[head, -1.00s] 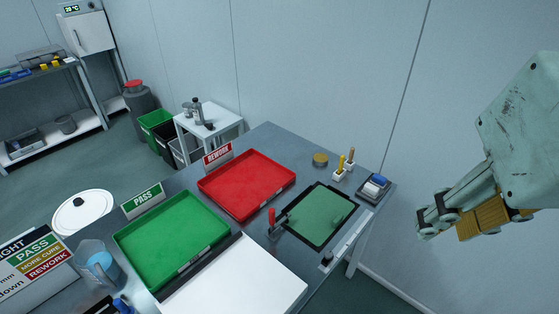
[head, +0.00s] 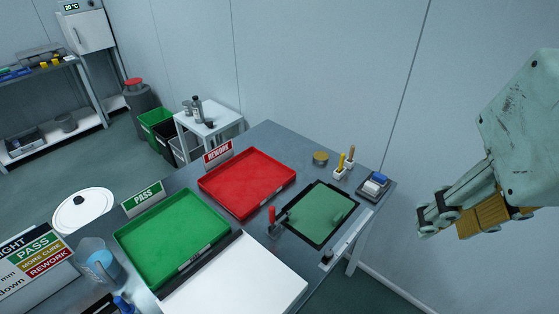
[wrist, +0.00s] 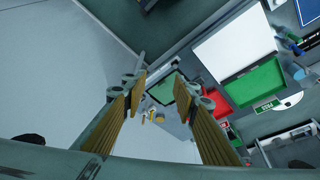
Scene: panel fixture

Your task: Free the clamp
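The clamp (head: 273,222), with an upright red handle, stands at the left edge of the black-framed fixture. Its arm reaches toward the green panel (head: 320,213), which lies in the black frame; whether the pad touches the panel is too small to tell. My gripper (head: 432,222) is at the right of the head view, in the air beyond the table's right edge and apart from the clamp. In the wrist view my gripper (wrist: 158,82) has its two fingers spread with nothing between them. The panel (wrist: 162,90) shows far off between the fingertips; the clamp is not clear there.
A red REWORK tray (head: 247,182) and a green PASS tray (head: 172,240) lie left of the fixture. A white board (head: 235,285) is in front.

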